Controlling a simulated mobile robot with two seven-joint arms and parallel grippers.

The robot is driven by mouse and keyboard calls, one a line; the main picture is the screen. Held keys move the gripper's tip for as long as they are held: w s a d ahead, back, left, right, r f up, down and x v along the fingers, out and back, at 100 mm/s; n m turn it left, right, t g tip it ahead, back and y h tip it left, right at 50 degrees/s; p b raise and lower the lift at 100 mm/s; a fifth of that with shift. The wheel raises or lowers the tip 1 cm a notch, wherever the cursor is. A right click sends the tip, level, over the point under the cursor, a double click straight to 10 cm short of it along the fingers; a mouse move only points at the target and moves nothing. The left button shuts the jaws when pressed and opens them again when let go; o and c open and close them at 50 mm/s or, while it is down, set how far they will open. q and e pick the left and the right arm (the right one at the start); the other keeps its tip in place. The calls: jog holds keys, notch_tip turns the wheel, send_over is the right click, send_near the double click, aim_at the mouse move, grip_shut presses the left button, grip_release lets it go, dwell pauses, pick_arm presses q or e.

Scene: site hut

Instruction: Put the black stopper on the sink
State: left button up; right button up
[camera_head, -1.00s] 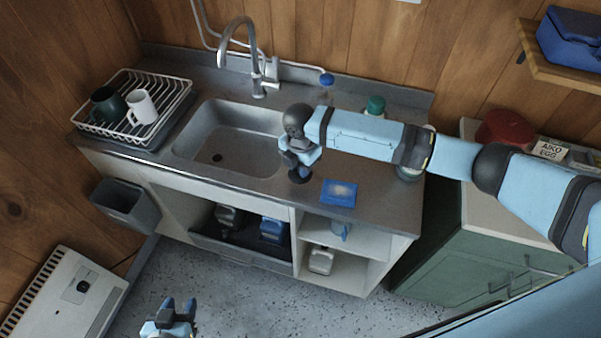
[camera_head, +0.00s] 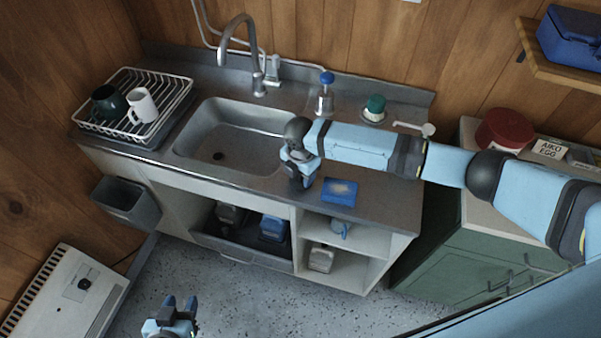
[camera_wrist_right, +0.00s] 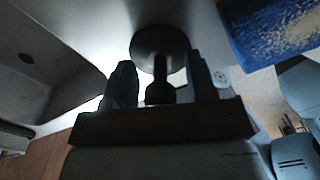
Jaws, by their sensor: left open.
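The black stopper (camera_wrist_right: 160,48) shows in the right wrist view as a dark round disc with a stem, standing on the counter. My right gripper (camera_head: 299,184) is low over the counter just right of the sink. In the right wrist view its two fingers (camera_wrist_right: 161,84) stand on either side of the stem, with a gap on each side. In the head view the gripper hides the stopper. The sink (camera_head: 240,122) is an empty steel basin with a dark drain hole (camera_head: 218,156). My left gripper (camera_head: 180,304) is open and empty above the floor.
A blue sponge (camera_head: 339,190) lies just right of my right gripper, also in the right wrist view (camera_wrist_right: 270,25). The tap (camera_head: 256,60) stands behind the sink. A dish rack (camera_head: 160,119) with two mugs is left. A blue-topped bottle (camera_head: 325,100) stands behind my right arm.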

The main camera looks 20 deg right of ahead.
notch_tip(320, 180, up, 12)
jog(key=shift+r+b, duration=0.15)
jog(key=shift+b, duration=0.4)
jog(key=s+a+f+m+t+y, duration=0.4)
jog(key=s+a+f+m+y, duration=0.2)
jog(key=s+a+f+m, duration=0.35)
jog(key=s+d+f+m+t+h, duration=0.1)
jog(key=s+d+f+m+t, duration=0.2)
jog(key=s+d+m, duration=0.3)
jog(key=s+d+f+m+t+h, duration=0.1)
jog(key=s+d+f+m+t, duration=0.2)
jog(key=s+d+m, duration=0.3)
jog(key=s+d+t, duration=0.1)
jog(key=s+d, duration=0.1)
jog(key=s, duration=0.1)
jog(key=shift+h, duration=0.4)
jog(key=shift+s+f, duration=0.1)
